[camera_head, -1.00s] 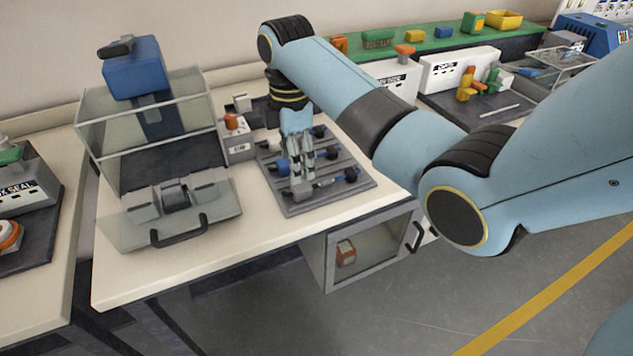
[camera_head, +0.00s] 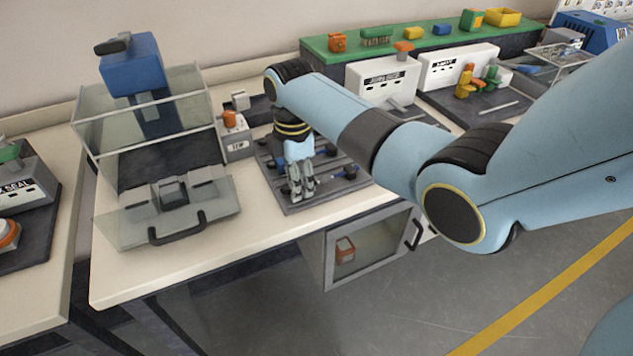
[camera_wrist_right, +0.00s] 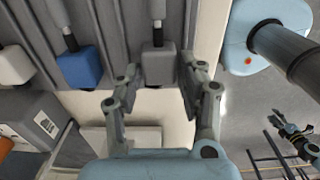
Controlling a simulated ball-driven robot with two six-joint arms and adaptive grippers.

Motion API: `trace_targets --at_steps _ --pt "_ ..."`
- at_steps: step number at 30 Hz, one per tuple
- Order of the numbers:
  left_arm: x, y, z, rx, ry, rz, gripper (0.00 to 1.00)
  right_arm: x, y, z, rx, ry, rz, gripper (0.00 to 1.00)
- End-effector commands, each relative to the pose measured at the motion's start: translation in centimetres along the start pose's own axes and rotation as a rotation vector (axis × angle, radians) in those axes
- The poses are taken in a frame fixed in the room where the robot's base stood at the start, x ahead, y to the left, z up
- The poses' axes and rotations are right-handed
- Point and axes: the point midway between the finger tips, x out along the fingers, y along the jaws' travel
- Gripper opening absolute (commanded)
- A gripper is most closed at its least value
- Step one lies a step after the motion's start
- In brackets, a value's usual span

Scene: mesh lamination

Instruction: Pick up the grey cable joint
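In the right wrist view the grey cable joint (camera_wrist_right: 158,66) is a small grey block on a dark stem, at the end of a slot in the dark grooved rack (camera_wrist_right: 118,22). My right gripper (camera_wrist_right: 160,78) is open, with one finger on each side of the joint; I cannot tell whether either touches it. A blue joint (camera_wrist_right: 78,68) and a whitish joint (camera_wrist_right: 15,65) lie to the left in other slots. In the head view my right gripper (camera_head: 303,194) points down at the rack's front edge (camera_head: 325,201) and hides the grey joint. My left gripper does not show.
A clear-walled press with a blue head (camera_head: 136,68) and a grey box with an orange button (camera_head: 230,120) stand left of the rack. The pale table (camera_head: 230,262) is clear in front. A glass-doored cabinet (camera_head: 370,246) hangs below.

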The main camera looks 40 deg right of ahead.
Motion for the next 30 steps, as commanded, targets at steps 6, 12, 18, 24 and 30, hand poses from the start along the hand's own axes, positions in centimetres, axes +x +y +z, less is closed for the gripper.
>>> trace_targets --at_steps 6,12,18,24,30 --pt "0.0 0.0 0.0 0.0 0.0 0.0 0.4 0.0 0.0 0.0 0.0 0.0 0.0 0.09" --pt "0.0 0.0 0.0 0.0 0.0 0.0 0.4 0.0 0.0 0.0 0.0 0.0 0.0 0.0" --pt "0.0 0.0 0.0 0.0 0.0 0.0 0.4 -0.4 0.1 0.0 0.0 0.0 0.001 0.0" --pt "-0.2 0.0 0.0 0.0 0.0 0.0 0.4 -2.6 0.1 0.0 0.0 0.001 0.004 0.0" --pt "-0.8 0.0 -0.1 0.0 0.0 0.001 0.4 -5.7 -1.9 1.9 0.0 -0.004 0.002 0.0"
